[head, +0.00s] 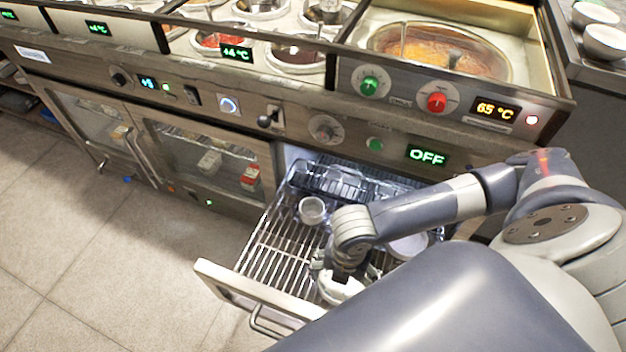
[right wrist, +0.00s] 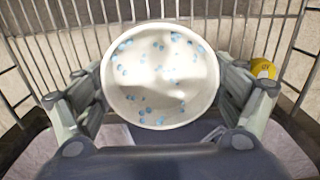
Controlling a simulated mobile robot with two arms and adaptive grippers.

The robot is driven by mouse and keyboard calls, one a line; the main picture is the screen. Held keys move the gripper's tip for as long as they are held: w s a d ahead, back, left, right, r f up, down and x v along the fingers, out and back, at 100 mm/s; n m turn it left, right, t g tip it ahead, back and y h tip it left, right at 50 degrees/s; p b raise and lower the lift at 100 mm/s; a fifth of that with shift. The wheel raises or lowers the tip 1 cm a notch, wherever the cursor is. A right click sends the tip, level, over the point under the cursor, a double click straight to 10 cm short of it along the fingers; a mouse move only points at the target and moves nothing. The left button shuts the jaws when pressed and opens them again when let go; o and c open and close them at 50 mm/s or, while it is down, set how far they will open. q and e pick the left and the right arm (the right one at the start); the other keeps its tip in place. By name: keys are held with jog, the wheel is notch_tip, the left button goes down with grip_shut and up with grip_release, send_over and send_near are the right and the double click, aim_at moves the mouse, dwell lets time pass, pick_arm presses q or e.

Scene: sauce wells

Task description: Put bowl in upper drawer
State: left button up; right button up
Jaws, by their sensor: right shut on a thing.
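The bowl (right wrist: 160,75) is white with blue speckles inside. In the right wrist view it sits between the two fingers of my right gripper (right wrist: 160,100), which is shut on it. In the head view the gripper (head: 342,278) is low over the wire rack of the open drawer (head: 268,252), and part of the bowl (head: 340,291) shows below it. Rack bars pass behind the bowl in the right wrist view. I cannot tell whether the bowl touches the rack. My left gripper is not in view.
A pale round container (head: 312,210) stands in the drawer left of my arm. Clear containers (head: 345,180) line its back, and a pale round item (head: 408,246) is partly behind my arm. The rack's left side is bare.

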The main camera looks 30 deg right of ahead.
jog(key=w+a, duration=0.2)
jog(key=w+a+b, duration=0.1)
jog(key=w+a, duration=0.2)
jog(key=w+a+f+b, duration=0.1)
jog(key=w+a, duration=0.1)
jog(key=w, duration=0.1)
jog(key=shift+a, duration=0.25)
jog(key=w+a, duration=0.1)
jog(key=w, duration=0.1)
jog(key=w+a+b, duration=0.1)
jog(key=a, duration=0.1)
jog(key=shift+w+a+f, duration=0.2)
jog(key=shift+w, duration=0.2)
jog(key=shift+f+b, duration=0.3)
jog(key=shift+b, duration=0.05)
jog(key=shift+f+b, duration=0.4)
jog(key=shift+f, duration=0.9)
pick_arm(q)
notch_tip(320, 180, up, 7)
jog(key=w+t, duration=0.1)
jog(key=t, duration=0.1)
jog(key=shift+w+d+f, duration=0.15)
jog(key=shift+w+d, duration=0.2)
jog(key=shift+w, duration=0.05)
pick_arm(e)
jog(key=shift+f, duration=0.1)
jog(key=shift+f, duration=0.1)
